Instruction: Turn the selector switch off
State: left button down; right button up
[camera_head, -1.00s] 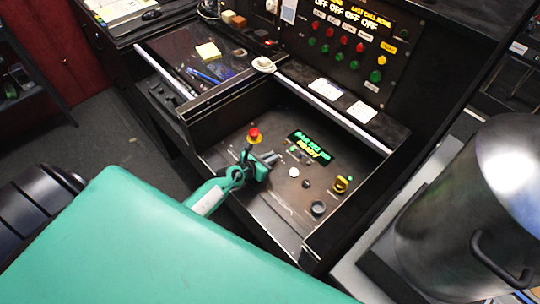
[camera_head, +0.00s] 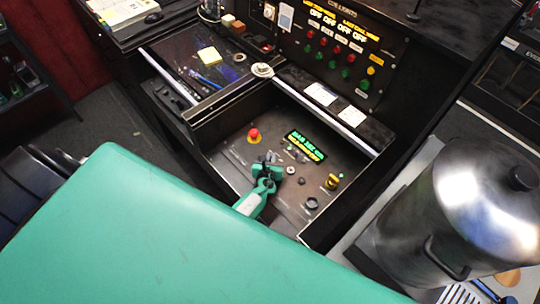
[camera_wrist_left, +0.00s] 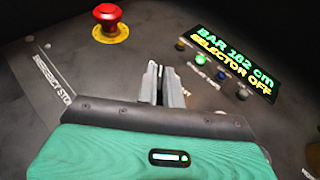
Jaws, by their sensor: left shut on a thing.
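The control panel (camera_head: 233,165) lies inside an open drawer-like console. Its small display (camera_head: 306,146) reads "BAR 182 cm" in green and "SELECTOR OFF" in yellow in the left wrist view (camera_wrist_left: 236,62). My left gripper (camera_head: 268,160) is down at the panel, between the red emergency stop (camera_head: 254,134) and the white button (camera_head: 290,170). In the left wrist view its fingers (camera_wrist_left: 163,88) are nearly together, shut on the selector switch, which they and the gripper body hide. My right gripper is not in view.
A yellow knob (camera_head: 332,181) and a black round knob (camera_head: 312,203) sit right of my gripper. The emergency stop also shows in the left wrist view (camera_wrist_left: 107,14). Raised console walls surround the panel. A large metal pot (camera_head: 480,200) stands to the right.

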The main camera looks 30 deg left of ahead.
pick_arm(q)
jog(key=shift+n+y, duration=0.5)
jog(key=shift+d+g, duration=0.1)
jog(key=shift+g, duration=0.2)
jog(key=c, duration=1.5)
grip_release()
jog(key=shift+c, duration=0.2)
jog(key=v, duration=1.3)
jog(key=shift+s+d, duration=0.3)
jog(key=shift+d, duration=0.05)
